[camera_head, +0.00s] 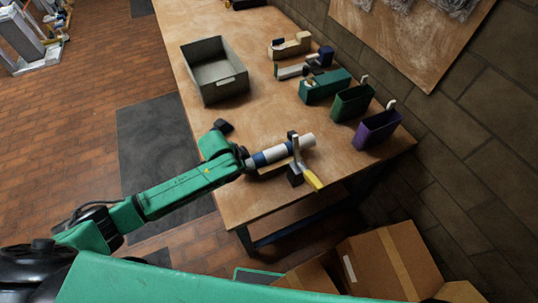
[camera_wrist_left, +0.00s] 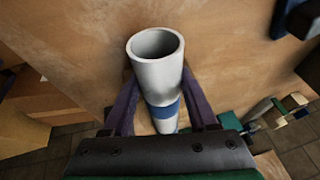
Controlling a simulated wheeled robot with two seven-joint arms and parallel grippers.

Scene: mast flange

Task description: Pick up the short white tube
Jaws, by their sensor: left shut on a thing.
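The short white tube (camera_head: 272,154) with a blue band lies at a slant over the table's near end in the head view. In the left wrist view the tube (camera_wrist_left: 156,75) shows its open round end toward the camera. My left gripper (camera_head: 247,160) is at the tube's left end. In the left wrist view its dark fingers (camera_wrist_left: 160,100) stand on either side of the tube, shut on it. The palm hides part of the tube's far end. I cannot tell whether the tube touches anything below. My right gripper is not in view.
A grey bin (camera_head: 213,75) stands farther back. Green and purple holders (camera_head: 376,129) line the wall side. Cardboard boxes (camera_head: 385,260) stand beyond the table's near edge. The table middle is clear.

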